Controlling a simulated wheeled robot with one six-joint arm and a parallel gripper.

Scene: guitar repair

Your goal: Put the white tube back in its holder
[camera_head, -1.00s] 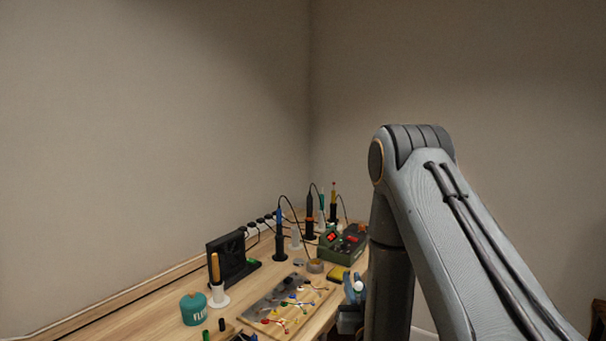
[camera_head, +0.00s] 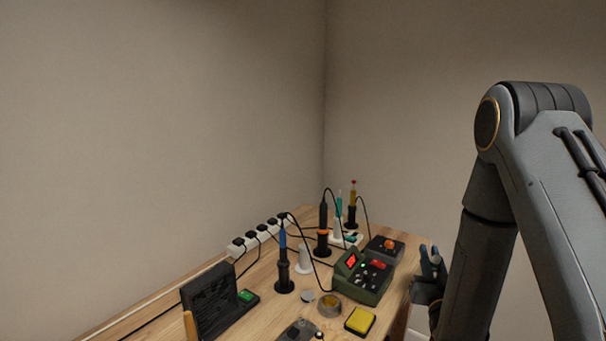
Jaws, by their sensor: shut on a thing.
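My gripper (camera_head: 431,262) is at the right, just beyond the right edge of the workbench. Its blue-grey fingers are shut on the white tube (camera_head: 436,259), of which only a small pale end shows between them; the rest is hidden. An empty-looking white holder (camera_head: 304,259) stands upright on the bench, left of my gripper and apart from it, between the blue-handled iron and the green station.
The green soldering station (camera_head: 362,277) stands between my gripper and the white holder. A blue-handled iron (camera_head: 283,262), an orange-ringed iron (camera_head: 323,230), a yellow sponge (camera_head: 360,320) and a black panel (camera_head: 217,301) crowd the wooden bench (camera_head: 262,287). Cables loop above it.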

